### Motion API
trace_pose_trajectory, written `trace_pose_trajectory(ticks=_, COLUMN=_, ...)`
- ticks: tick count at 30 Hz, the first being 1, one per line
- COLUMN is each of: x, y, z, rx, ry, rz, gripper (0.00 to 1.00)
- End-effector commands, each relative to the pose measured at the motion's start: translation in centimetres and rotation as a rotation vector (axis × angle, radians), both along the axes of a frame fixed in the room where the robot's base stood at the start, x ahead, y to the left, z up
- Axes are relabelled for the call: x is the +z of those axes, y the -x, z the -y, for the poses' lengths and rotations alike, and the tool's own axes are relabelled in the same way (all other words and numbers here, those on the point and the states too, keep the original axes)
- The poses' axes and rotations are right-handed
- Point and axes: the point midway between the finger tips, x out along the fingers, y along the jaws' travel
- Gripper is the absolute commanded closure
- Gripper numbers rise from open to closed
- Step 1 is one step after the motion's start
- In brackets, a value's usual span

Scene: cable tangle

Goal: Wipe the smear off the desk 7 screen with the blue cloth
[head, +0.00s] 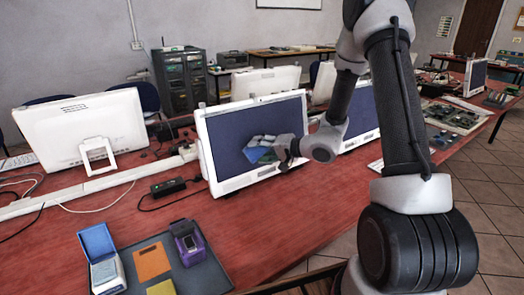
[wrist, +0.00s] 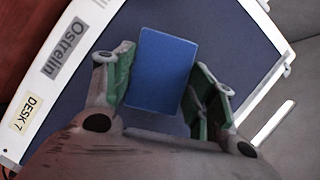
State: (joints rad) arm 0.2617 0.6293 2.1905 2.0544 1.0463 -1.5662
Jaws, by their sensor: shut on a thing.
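The desk 7 screen (head: 222,128) is a white-framed monitor with a dark blue display, standing on the red desk in the head view. In the wrist view its display (wrist: 235,38) lies behind my fingers, and its frame carries a "DESK 7" tag (wrist: 27,112) and the name Ostrelin. My gripper (wrist: 162,76) is shut on the blue cloth (wrist: 160,68), a flat blue rectangle between the green-padded fingers. In the head view my gripper (head: 263,149) is in front of the display's lower middle with the cloth (head: 254,155). Contact with the glass cannot be told. I see no clear smear; the cloth and fingers hide part of the display.
A dark tray (head: 205,273) with an orange card (head: 152,262), a blue-lidded box (head: 104,262) and a purple device (head: 188,243) lies at the front left. A black adapter (head: 168,187) and cables lie left of the screen. Another monitor (head: 362,112) stands close at right.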

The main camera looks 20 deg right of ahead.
Motion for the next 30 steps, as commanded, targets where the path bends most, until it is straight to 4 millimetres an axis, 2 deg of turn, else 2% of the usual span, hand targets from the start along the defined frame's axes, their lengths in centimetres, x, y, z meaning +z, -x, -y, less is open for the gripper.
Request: trace_pose_trajectory(ticks=30, x=-0.4, y=-1.7, z=-0.5, rx=0.0, ry=0.001, rz=0.001, gripper=0.67)
